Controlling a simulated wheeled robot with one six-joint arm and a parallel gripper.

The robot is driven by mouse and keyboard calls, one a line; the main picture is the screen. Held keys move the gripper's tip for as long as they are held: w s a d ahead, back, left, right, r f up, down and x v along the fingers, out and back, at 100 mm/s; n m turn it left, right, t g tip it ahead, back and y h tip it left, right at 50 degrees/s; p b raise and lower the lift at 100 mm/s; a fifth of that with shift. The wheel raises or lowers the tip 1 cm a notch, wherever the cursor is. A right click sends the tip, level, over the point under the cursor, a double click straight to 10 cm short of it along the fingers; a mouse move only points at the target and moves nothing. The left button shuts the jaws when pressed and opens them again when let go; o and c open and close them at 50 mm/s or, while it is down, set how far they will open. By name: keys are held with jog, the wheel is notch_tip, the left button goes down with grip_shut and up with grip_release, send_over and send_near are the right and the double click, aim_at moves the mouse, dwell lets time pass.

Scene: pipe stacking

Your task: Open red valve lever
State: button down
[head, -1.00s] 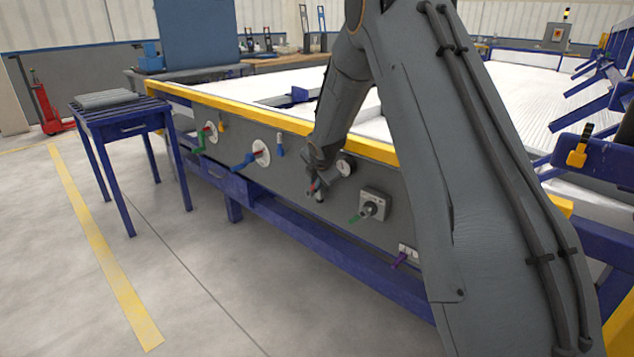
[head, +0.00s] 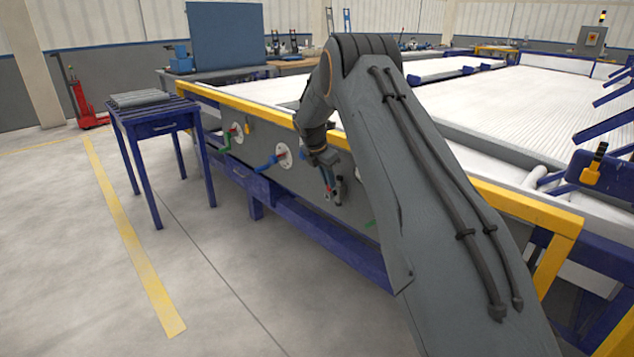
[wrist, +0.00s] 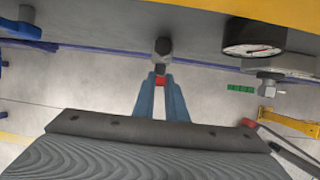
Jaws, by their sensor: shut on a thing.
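The red valve lever (wrist: 160,80) is a small red piece between the fingertips in the wrist view. It joins a grey valve fitting (wrist: 163,48) on the panel just beyond. My gripper (wrist: 160,86) has two blue fingers shut on the lever. In the head view my gripper (head: 327,178) is in front of the grey panel (head: 262,135) below the yellow rail. The lever is tiny there, and the arm and gripper cover much of the valve.
A round gauge (wrist: 252,40) sticks out right of the valve, with a green lever (wrist: 240,88) beyond it. A blue lever (head: 267,164) and another green lever (head: 224,141) are left along the panel. A blue table (head: 160,122) stands left. The floor in front is clear.

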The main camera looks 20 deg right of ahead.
jog(key=shift+w+a+g, duration=0.1)
jog(key=shift+w+g, duration=0.2)
dwell(0.4)
jog(key=c, duration=1.8)
grip_release()
jog(key=v, duration=0.7)
jog(key=shift+a+r, duration=0.15)
jog(key=shift+r, duration=0.2)
